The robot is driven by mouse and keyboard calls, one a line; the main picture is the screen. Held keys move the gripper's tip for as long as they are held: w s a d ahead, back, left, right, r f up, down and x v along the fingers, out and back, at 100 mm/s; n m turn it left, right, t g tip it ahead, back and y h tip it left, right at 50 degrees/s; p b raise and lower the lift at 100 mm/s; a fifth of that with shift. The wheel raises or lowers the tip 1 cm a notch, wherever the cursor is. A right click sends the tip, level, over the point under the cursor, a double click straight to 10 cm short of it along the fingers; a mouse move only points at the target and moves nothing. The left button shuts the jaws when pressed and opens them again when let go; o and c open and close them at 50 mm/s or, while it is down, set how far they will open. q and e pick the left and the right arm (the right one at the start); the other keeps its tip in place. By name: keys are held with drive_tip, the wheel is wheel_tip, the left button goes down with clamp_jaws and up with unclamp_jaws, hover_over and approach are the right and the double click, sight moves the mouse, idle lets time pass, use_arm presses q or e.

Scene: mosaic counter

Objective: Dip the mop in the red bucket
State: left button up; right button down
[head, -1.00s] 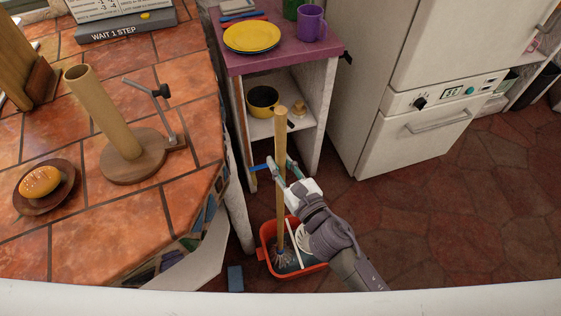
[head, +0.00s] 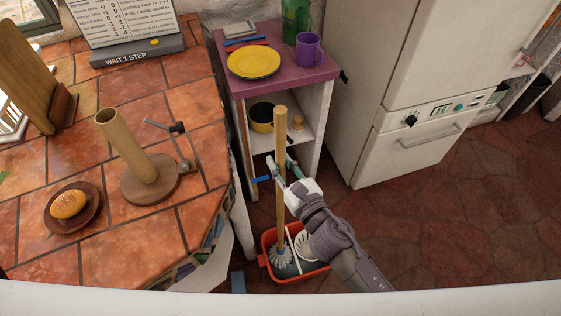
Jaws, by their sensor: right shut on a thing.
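The mop (head: 280,140) is an upright wooden pole with grey strands at its lower end. The strands (head: 280,257) are inside the red bucket (head: 265,264), in its left part, beside a white divider. Whether they touch the bottom cannot be told. The bucket stands on the floor, partly hidden by my right arm. My right gripper (head: 280,171) is shut around the pole at about mid-height. My left gripper is out of view.
A tiled counter (head: 100,240) fills the left, with a bun on a plate (head: 72,206) and a wooden holder (head: 150,178). A purple-topped shelf (head: 285,80) stands behind the mop, with a white fridge (head: 400,150) to its right. The floor at right (head: 480,210) is clear.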

sight(284, 136)
wheel_tip(284, 136, up, 11)
drive_tip(key=p, duration=1)
drive_tip(key=shift+r, duration=0.15)
idle(1.2)
